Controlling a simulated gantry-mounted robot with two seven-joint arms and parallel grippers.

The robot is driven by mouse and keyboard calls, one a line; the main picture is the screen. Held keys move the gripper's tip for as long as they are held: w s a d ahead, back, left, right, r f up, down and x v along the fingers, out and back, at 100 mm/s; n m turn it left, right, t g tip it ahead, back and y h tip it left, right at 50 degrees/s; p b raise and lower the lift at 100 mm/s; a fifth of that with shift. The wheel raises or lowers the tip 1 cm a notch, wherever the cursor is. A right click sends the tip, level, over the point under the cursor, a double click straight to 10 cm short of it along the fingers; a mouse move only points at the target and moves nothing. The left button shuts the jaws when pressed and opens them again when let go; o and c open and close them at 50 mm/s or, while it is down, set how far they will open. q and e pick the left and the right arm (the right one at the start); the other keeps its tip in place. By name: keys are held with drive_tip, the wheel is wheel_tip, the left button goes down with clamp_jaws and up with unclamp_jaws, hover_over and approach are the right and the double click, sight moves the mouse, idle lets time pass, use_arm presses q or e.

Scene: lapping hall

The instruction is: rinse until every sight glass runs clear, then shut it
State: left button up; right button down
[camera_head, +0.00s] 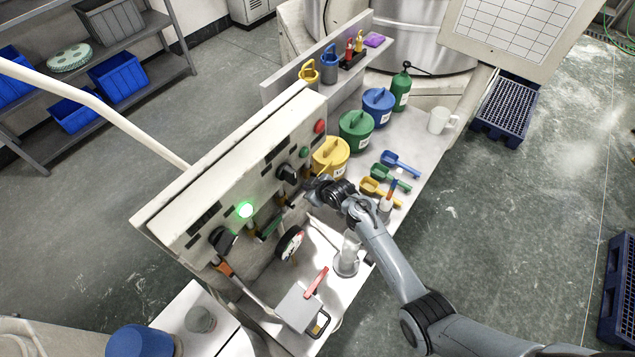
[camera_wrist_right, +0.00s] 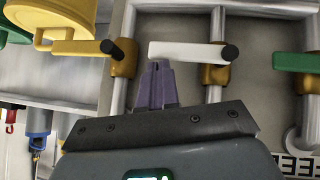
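In the right wrist view a row of brass valves carries a yellow lever (camera_wrist_right: 75,47), a white lever (camera_wrist_right: 185,51) and a green lever (camera_wrist_right: 296,62), all lying across upright pipes (camera_wrist_right: 217,22). My right gripper (camera_wrist_right: 157,72) has its fingers together, with the tips just at the white lever's edge; I cannot tell whether they touch. In the head view the right gripper (camera_head: 312,190) is at the front of the panel (camera_head: 235,180), partly hiding the valves. The green lever also shows there (camera_head: 269,227). No sight-glass contents can be made out. My left gripper is out of view.
A lit green lamp (camera_head: 245,210) and dark knobs are on the panel. Yellow (camera_head: 331,157), green (camera_head: 356,130) and blue (camera_head: 378,106) tubs, scoops and a white mug (camera_head: 438,120) fill the bench's far end. A gauge (camera_head: 290,243) and glass cylinder (camera_head: 349,252) stand nearer.

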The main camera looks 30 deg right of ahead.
drive_tip(key=s+d+r+p, duration=0.3)
drive_tip(key=s+r, duration=0.3)
drive_tip(key=r, duration=0.5)
drive_tip(key=shift+s, duration=0.15)
drive_tip(key=shift+d, duration=0.1)
idle(1.2)
